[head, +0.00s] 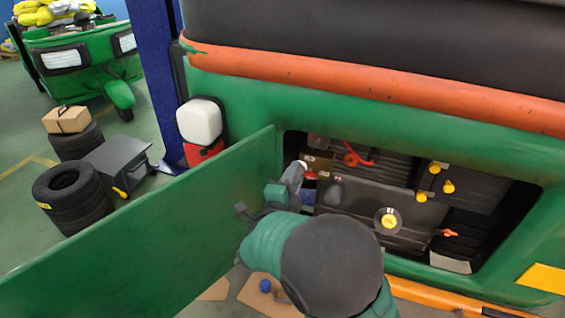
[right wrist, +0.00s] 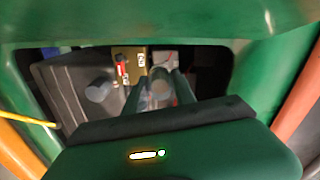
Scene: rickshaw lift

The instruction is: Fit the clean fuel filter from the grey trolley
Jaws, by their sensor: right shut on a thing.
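My right gripper (head: 297,174) is at the left side of the open engine bay (head: 395,258) of the green rickshaw. In the right wrist view its fingers (right wrist: 160,92) are shut on a translucent grey cylinder, which looks like the fuel filter (right wrist: 160,82). The filter is small and partly hidden by the fingers, so I cannot tell whether it touches anything behind it. A brown and a pale block with a red part (right wrist: 122,70) lie just beyond it. My arm hides part of the bay's lower left. My left gripper and the grey trolley are not in view.
The open green door panel (head: 150,235) stands left of my right arm. Yellow caps (head: 389,221) and an orange-red lever (head: 355,155) sit in the bay. Tyres (head: 70,195) and a dark grey box (head: 117,162) stand on the floor at left, by a blue post (head: 158,75).

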